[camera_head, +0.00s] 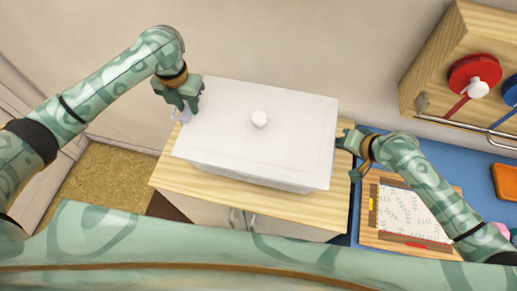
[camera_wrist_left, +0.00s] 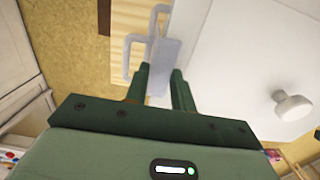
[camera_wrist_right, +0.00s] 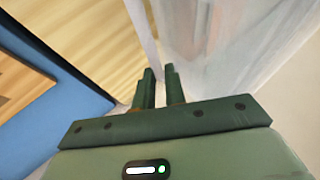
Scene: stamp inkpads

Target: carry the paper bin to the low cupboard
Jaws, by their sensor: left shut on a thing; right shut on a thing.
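The paper bin (camera_head: 225,140) is a white lidded box with a round knob on top. It is over the light wooden top of the low cupboard (camera_head: 175,178); whether it rests there or hangs just above, I cannot tell. My left gripper (camera_head: 182,108) is shut on the handle at the bin's left end; the pale handle (camera_wrist_left: 160,55) shows between the fingers in the left wrist view. My right gripper (camera_head: 344,143) is shut at the bin's right end. In the right wrist view the fingers (camera_wrist_right: 159,78) meet at the bin's pale side (camera_wrist_right: 205,35); the grasped part is mostly hidden.
A blue surface (camera_head: 375,150) on the right holds a wooden board (camera_head: 380,240) with patterned paper. A wooden rack (camera_head: 440,65) with red and blue stamps stands at the upper right. An orange pad (camera_head: 506,182) lies at the right edge. Tan floor (camera_head: 110,180) is clear at left.

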